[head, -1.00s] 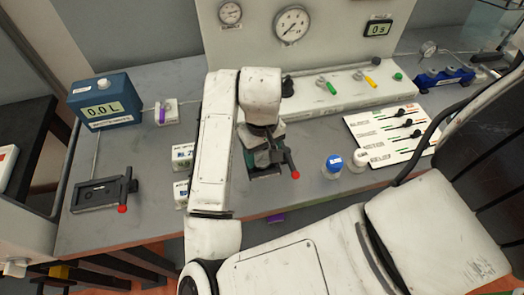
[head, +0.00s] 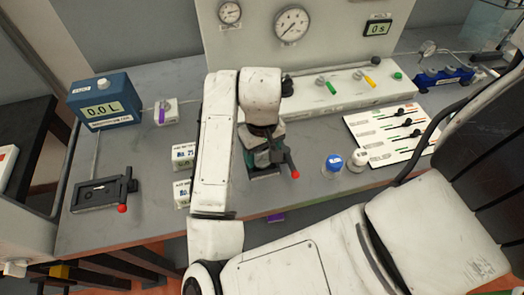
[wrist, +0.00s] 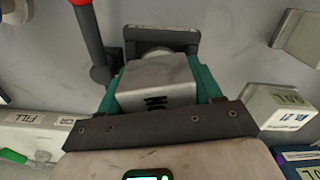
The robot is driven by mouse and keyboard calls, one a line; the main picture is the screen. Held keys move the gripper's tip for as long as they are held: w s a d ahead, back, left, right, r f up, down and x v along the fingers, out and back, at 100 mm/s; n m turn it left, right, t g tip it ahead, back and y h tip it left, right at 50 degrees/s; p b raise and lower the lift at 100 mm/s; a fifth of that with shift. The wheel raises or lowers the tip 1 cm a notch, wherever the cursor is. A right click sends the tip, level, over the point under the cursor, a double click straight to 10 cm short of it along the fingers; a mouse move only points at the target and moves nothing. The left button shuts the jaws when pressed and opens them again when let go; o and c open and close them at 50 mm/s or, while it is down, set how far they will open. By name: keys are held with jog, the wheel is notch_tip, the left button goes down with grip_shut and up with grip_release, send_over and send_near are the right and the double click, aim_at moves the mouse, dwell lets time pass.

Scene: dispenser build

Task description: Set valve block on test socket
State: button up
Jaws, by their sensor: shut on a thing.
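My gripper (head: 264,156) is at the middle of the bench, mostly hidden by my arm in the head view. In the wrist view its teal fingers (wrist: 158,78) are shut on the valve block (wrist: 155,88), a grey metal block with dark lettering. Just beyond the block is a dark socket (wrist: 165,38) with a red-tipped lever; this socket also shows under my gripper in the head view (head: 266,174). I cannot tell whether block and socket touch. A similar dark socket (head: 97,194) with a red-knobbed lever lies empty at the left.
A blue meter (head: 103,101) reading 0.0 L stands at the back left. Small white labelled boxes (head: 183,156) are beside my arm. A blue-capped jar (head: 333,164), a white-capped jar (head: 358,160) and a white slider panel (head: 390,135) are at the right.

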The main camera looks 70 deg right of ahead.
jog(key=shift+f+b, duration=0.35)
jog(key=shift+f, duration=0.1)
jog(key=o, duration=1.2)
jog(key=shift+o, duration=0.2)
notch_tip(320, 180, up, 8)
jog(key=p, duration=0.7)
jog(key=shift+r, duration=0.15)
jog(key=shift+r+p, duration=0.45)
jog(key=shift+r, duration=0.9)
